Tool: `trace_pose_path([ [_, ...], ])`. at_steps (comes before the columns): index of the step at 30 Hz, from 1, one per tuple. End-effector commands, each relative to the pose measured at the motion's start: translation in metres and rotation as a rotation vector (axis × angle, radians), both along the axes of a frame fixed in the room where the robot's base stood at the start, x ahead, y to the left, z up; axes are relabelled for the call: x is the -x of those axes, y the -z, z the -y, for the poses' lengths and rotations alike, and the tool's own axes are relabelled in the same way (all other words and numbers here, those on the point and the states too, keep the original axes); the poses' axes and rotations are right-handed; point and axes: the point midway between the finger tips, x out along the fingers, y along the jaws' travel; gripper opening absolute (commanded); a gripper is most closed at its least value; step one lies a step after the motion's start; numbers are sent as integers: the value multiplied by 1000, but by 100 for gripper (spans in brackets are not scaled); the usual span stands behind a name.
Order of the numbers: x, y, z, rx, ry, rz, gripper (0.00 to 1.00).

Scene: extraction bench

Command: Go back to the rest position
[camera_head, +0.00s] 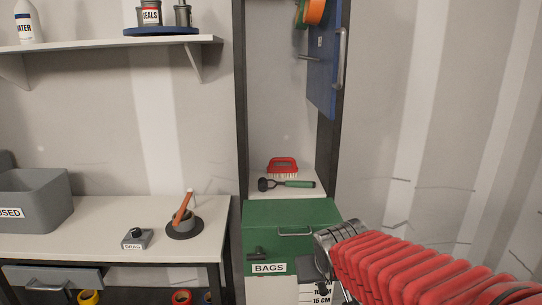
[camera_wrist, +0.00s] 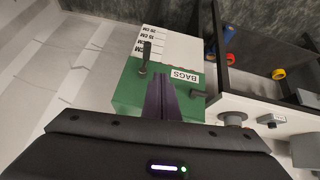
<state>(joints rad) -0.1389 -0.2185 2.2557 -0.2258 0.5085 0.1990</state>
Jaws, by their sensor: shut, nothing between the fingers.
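My gripper (camera_wrist: 160,90) is shut and empty; its dark fingers are together in the wrist view, in front of the green BAGS box (camera_wrist: 125,92). In the head view my red, ribbed arm reaches in from the lower right, and its end is beside the right part of the green BAGS box (camera_head: 270,218). The fingertips cannot be made out clearly there. I cannot tell whether the fingers touch the box.
A red brush (camera_head: 283,165) and a green-handled tool (camera_head: 299,184) lie on the cabinet shelf above the box. A blue door (camera_head: 322,75) hangs open at upper right. The bench (camera_head: 75,242) at left holds a grey bin (camera_head: 38,196) and a DRAG device (camera_head: 137,238).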

Motion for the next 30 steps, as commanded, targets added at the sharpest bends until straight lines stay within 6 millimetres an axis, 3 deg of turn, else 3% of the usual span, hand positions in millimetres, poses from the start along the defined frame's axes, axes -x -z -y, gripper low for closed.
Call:
trace_pose_path([
  [9,94,8,19,-4,12,-158,0],
  [18,166,5,27,-50,31,-216,0],
  [22,185,-1,29,-74,51,-195,0],
  [30,193,-18,38,-85,78,-122,0],
])
